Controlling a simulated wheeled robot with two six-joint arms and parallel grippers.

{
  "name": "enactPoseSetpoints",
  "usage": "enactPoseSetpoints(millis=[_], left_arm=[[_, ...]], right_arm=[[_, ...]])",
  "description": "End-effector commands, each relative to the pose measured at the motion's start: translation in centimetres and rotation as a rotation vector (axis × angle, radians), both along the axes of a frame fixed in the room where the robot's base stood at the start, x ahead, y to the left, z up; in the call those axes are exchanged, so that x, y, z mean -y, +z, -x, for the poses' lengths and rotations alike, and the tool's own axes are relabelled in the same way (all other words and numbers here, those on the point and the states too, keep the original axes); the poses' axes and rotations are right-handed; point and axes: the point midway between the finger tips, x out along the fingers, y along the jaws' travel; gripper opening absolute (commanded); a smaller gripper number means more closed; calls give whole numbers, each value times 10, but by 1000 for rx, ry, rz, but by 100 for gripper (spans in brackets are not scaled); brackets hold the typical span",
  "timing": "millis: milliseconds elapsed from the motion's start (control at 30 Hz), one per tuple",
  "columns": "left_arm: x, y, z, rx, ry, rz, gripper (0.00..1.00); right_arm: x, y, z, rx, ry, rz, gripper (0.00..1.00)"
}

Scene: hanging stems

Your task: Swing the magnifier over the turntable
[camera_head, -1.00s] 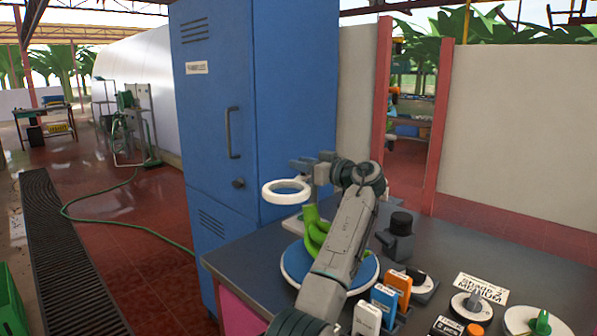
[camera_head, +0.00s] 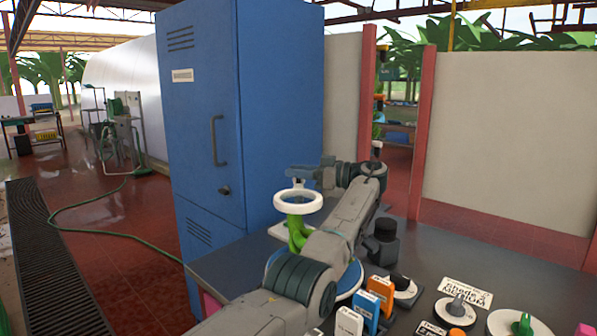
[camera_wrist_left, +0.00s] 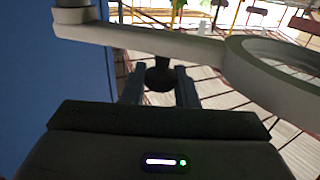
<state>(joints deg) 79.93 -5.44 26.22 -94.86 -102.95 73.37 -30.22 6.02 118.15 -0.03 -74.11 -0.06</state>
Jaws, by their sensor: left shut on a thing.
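The magnifier (camera_head: 298,209) is a white ring on a pale arm. In the head view it overlaps the top of a green banana-like bunch (camera_head: 298,236). The wrist view shows its ring (camera_wrist_left: 262,90) at the right, with its bar crossing above my fingers. The turntable (camera_head: 351,279) is a blue disc with a white rim, partly hidden by my left arm. My left gripper (camera_head: 306,172) is behind the ring; in the wrist view its fingers (camera_wrist_left: 159,88) are shut on a dark knob (camera_wrist_left: 160,74) under the bar. My right gripper is not in view.
A tall blue cabinet (camera_head: 200,120) stands close at the left. On the grey table (camera_head: 425,255) are a black knobbed fixture (camera_head: 383,241), orange (camera_head: 381,291), blue (camera_head: 368,305) and white (camera_head: 349,322) upright blocks, and round dials (camera_head: 455,311) at the front right.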

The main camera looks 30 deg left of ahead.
Motion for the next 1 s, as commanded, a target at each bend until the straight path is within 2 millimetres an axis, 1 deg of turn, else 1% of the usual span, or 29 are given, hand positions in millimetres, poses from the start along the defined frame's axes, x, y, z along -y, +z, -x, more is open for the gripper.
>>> enactPoseSetpoints(millis=[267, 633, 667, 700, 767, 1000], left_arm=[[0, -1, 0, -1, 19, 2, 0], [1, -1, 0, -1, 20, 2, 0], [1, -1, 0, -1, 20, 2, 28], [1, -1, 0, -1, 20, 2, 36], [1, -1, 0, -1, 20, 2, 47], [0, 0, 0, -1, 20, 1, 47]], right_arm=[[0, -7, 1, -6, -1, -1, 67], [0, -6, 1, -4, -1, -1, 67], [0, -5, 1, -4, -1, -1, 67], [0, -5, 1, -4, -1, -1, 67], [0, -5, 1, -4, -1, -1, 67], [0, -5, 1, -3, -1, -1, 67]])
